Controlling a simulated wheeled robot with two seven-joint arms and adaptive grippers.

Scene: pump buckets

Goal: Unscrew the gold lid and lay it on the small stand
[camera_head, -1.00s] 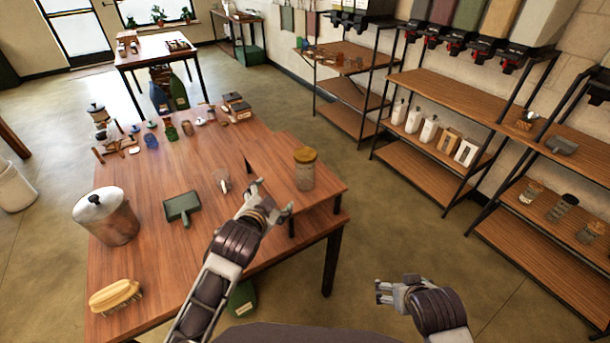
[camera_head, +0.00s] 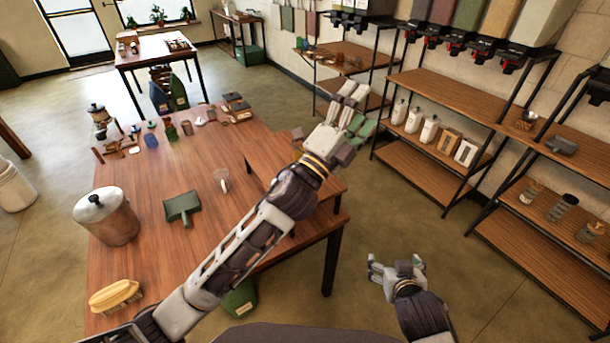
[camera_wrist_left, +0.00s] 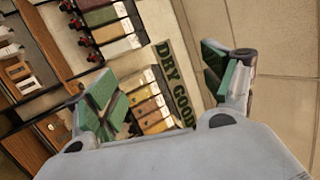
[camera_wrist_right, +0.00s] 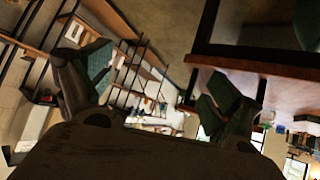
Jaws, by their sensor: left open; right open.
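The jar with the gold lid is hidden behind my left wrist in the head view. A small brown bit shows beside that wrist, but I cannot tell what it is. The low wooden stand (camera_head: 268,160) at the table's right end is partly covered by my left arm. My left gripper (camera_head: 357,108) is open and empty, raised above and past the stand; its green-padded fingers (camera_wrist_left: 165,88) stand apart in the left wrist view. My right gripper (camera_head: 396,265) is open and empty over the floor, right of the table; it also shows in the right wrist view (camera_wrist_right: 160,85).
The wooden table (camera_head: 150,215) holds a metal canister (camera_head: 107,222), a green dustpan (camera_head: 181,206), a brush (camera_head: 116,296) and a clear cup (camera_head: 221,180). Several small items stand at its far end. Shelves (camera_head: 440,100) line the right wall. The floor between is free.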

